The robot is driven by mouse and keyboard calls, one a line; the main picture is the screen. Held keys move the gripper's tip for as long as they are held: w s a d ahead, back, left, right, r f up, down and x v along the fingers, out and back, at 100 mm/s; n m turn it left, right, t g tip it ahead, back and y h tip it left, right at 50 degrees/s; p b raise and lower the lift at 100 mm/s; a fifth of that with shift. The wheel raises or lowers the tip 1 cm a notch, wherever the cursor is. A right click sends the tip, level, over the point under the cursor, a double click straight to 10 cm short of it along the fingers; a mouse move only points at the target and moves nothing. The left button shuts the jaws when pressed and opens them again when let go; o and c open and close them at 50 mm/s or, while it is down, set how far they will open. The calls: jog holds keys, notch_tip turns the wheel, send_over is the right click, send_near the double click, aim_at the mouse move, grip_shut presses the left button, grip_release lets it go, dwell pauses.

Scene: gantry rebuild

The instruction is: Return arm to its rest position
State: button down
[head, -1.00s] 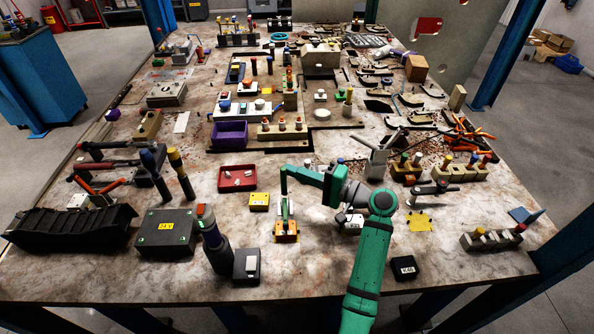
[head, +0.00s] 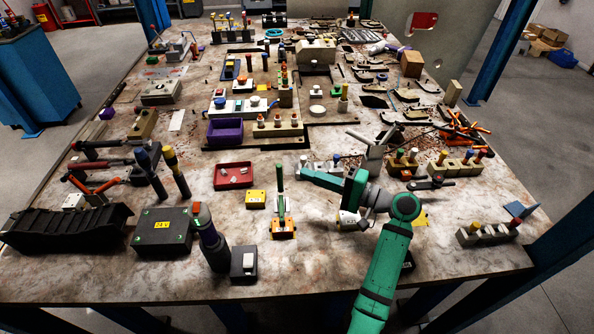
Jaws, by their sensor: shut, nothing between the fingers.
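My green arm reaches in from the lower right of the head view. Its slim end, my gripper (head: 304,172), points left over the middle of the table (head: 320,270). The gripper is shut and empty, though its fingers are small and hard to make out. It is up and to the right of an upright green handle (head: 281,180) on a small orange-and-white base (head: 283,229), with a gap between. My arm partly hides a white-and-dark piece (head: 348,220) and a yellow plate (head: 421,218).
A yellow block (head: 255,199) and a red tray (head: 233,187) lie left of the handle. A black 24 V box (head: 163,232) and an upright dark cylinder (head: 212,245) stand front left. Blocks with coloured pegs (head: 458,165) are at right. The front middle is fairly clear.

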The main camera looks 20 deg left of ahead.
jog(key=shift+s+d, duration=0.15)
jog(key=shift+d, duration=2.05)
